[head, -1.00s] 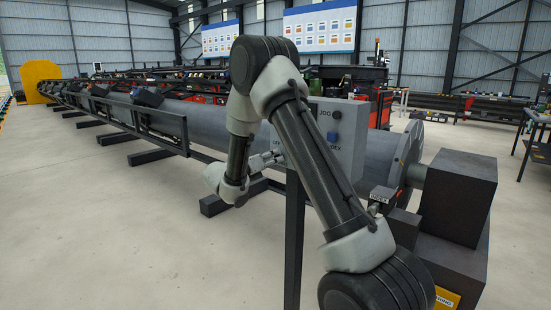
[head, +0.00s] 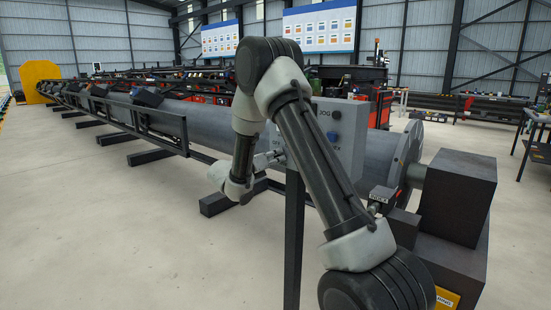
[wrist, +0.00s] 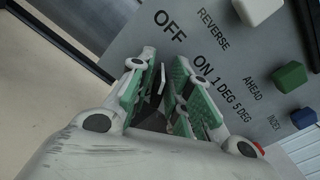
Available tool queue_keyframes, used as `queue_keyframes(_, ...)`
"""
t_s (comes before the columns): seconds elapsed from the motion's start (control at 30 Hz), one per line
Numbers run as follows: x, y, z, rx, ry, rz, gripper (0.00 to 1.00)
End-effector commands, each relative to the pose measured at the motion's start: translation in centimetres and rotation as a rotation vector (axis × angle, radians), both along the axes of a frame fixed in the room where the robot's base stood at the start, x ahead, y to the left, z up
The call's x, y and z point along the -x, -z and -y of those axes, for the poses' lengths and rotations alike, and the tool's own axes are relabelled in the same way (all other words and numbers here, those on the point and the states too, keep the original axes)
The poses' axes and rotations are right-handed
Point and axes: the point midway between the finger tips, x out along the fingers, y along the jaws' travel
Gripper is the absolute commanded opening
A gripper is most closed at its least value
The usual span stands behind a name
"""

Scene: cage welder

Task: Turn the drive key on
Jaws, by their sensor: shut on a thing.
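The grey control panel (head: 352,128) stands on a dark post and has a face with printed labels, shown close in the wrist view (wrist: 135,35). My gripper (wrist: 160,66) is at this face, beside the OFF and ON labels. Its green-padded fingers are closed around the drive key, a dark, thin piece (wrist: 159,82) between the pads. The fingers hide most of the key, and I cannot tell exactly which label it points to. In the head view my gripper (head: 268,160) reaches the panel's left side, and the key is not visible there.
A white-grey knob (wrist: 258,10), a green knob (wrist: 289,77) and a blue knob (wrist: 303,117) stick out of the panel to the right of my fingers. A long grey cylinder (head: 225,125) lies behind the panel. Open floor (head: 110,235) is at the left.

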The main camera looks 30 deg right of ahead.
Motion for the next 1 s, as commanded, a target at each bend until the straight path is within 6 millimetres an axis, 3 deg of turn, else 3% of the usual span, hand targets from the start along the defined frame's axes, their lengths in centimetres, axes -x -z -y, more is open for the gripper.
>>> queue_keyframes(0.27, 0.09, -0.05, 0.0, -0.054, -0.001, 0.147, 0.0)
queue_keyframes(1.0, 0.56, -0.02, 0.15, -0.279, -0.001, 0.767, 0.0)
